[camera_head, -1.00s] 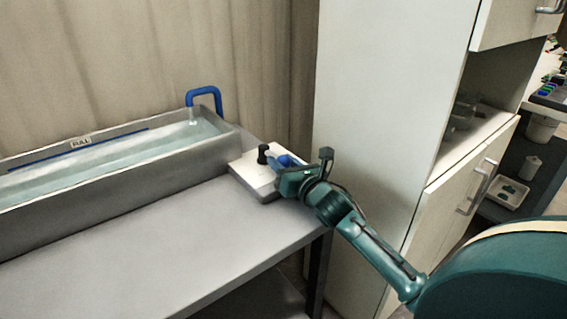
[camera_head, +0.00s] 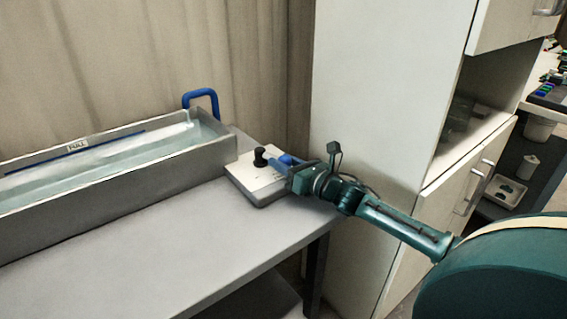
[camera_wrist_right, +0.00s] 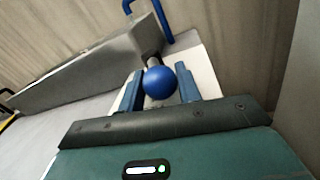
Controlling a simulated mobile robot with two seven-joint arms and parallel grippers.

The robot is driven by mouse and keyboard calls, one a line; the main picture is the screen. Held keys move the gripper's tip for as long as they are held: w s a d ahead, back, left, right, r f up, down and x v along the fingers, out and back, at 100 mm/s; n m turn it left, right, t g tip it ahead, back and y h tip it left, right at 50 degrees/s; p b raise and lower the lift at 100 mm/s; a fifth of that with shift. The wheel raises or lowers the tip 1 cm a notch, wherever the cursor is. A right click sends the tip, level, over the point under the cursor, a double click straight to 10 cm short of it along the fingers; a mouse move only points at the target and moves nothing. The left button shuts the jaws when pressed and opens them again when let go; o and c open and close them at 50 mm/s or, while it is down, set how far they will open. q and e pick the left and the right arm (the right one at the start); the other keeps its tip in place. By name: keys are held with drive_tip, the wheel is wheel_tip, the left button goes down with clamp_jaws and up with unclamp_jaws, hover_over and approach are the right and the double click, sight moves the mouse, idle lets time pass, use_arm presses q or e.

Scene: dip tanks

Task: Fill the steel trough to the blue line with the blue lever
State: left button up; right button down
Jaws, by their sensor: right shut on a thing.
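The steel trough (camera_head: 120,188) stands on the table at left and holds clear water (camera_head: 130,158). A blue line (camera_head: 108,139) with a FULL label (camera_head: 77,147) runs along its inner back wall. The water surface looks a little below the line. A blue spout (camera_head: 201,95) bends over the trough's right end, with a pale stream below it. My right gripper (camera_head: 283,166) is shut on the blue lever (camera_head: 287,159) of a white control box. The lever's round blue knob (camera_wrist_right: 159,82) sits between the fingers in the wrist view. My left gripper is out of view.
The white control box (camera_head: 245,180) also bears a black-knobbed lever (camera_head: 260,156), just left of the blue one. A tall white cabinet (camera_head: 385,90) stands close to the right of the table. The grey tabletop (camera_head: 150,250) in front is clear.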

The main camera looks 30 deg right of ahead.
drive_tip(key=c, duration=1)
unclamp_jaws()
drive_tip(key=shift+s+d+f, duration=0.1)
drive_tip(key=shift+s+d, duration=0.05)
drive_tip(key=shift+s, duration=0.45)
drive_tip(key=v, duration=1.2)
drive_tip(key=shift+c, duration=0.5)
